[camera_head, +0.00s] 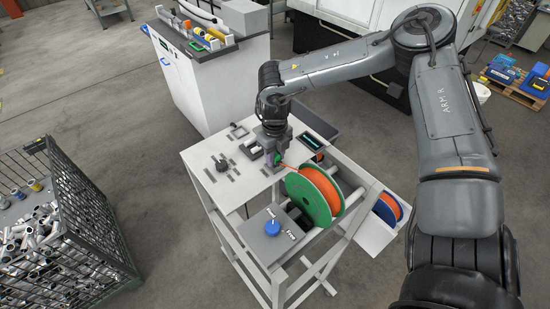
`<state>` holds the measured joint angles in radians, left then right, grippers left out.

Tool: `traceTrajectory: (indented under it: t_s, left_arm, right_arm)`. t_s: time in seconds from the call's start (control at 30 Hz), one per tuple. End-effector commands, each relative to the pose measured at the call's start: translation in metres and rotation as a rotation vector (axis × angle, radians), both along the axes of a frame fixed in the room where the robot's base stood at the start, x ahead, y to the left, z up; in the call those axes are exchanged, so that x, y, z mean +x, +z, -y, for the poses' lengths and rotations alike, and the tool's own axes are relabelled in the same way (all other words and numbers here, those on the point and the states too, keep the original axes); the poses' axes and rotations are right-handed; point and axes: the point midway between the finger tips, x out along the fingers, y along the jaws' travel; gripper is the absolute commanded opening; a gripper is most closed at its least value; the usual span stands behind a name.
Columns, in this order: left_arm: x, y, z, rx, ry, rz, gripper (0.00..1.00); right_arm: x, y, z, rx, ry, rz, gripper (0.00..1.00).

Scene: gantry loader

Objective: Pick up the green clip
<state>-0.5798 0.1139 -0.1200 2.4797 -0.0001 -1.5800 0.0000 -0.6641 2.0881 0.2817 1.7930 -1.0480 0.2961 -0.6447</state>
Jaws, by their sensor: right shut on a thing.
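My right gripper (275,151) points down over the white bench top, beside the large green and orange reel. It is shut on the small green clip (278,159), which shows as a bit of green at the fingertips. The fingers hide part of the clip. An orange strand (288,167) runs from beside the clip to the reel (315,196). I cannot tell whether the clip touches the bench or the strand. My left gripper is not in view.
A wire cage of metal parts (40,235) stands at left. A white cabinet (208,85) stands behind.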

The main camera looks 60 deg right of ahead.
Motion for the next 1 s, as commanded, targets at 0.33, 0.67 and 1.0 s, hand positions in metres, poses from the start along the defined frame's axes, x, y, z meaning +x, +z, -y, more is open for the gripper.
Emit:
traceTrajectory:
  t_s: [0.33,0.67,1.0]
  left_arm:
    - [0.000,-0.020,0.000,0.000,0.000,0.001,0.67]
    - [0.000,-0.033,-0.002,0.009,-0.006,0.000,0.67]
    - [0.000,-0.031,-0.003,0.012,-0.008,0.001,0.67]
  right_arm:
    - [0.002,0.074,0.000,-0.004,0.002,0.011,0.01]
    - [0.001,0.175,0.000,-0.006,-0.002,0.005,0.01]
    - [0.000,0.244,0.000,-0.004,-0.001,0.003,0.01]
